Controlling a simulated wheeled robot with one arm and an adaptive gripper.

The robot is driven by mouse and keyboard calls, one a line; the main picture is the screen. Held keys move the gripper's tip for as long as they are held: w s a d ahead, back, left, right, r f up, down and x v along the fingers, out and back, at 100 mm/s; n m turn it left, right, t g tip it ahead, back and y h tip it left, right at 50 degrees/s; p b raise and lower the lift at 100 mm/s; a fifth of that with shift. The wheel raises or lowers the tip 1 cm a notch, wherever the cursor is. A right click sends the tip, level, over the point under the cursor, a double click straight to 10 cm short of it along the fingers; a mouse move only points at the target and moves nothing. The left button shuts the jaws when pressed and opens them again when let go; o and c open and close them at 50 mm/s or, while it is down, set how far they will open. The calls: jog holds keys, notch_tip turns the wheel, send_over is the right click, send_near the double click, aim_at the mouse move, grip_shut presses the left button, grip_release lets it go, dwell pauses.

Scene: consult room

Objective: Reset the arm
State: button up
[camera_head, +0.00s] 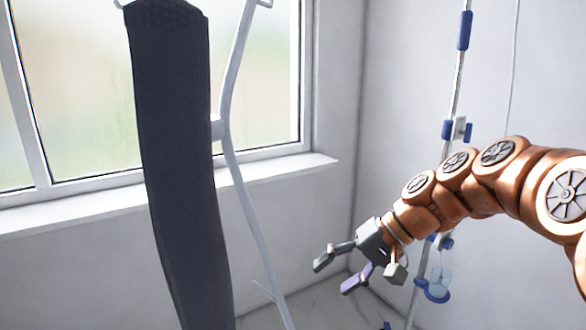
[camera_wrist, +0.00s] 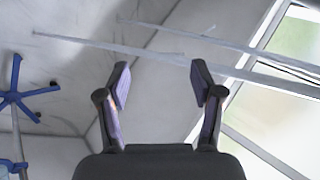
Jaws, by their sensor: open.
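My gripper (camera_head: 335,272) is at the end of my copper-coloured arm, which reaches in from the right in the head view. The gripper points down and to the left, with its fingers spread apart and nothing between them. In the wrist view my gripper (camera_wrist: 160,85) also shows open and empty, with its two dark fingers apart.
A pole with blue fittings (camera_head: 452,100) stands behind my arm. A window (camera_head: 75,90) with a white sill (camera_head: 120,200) is at the back left. A blue wheeled base (camera_wrist: 15,95) shows in the wrist view.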

jog(key=s+d+g+h+p, duration=0.1)
jog(key=s+d+h+p, duration=0.2)
jog(key=s, duration=0.6)
jog(key=s+d+h+p, duration=0.3)
jog(key=s+p, duration=0.1)
jog(key=s, duration=0.5)
jog(key=s+d+g+h+p, duration=0.1)
jog(key=s+d+p, duration=0.3)
jog(key=s, duration=0.5)
jog(key=shift+s+f+n+g+h, duration=0.15)
jog(key=shift+f+n+g+h, duration=0.25)
jog(key=shift+h, duration=0.5)
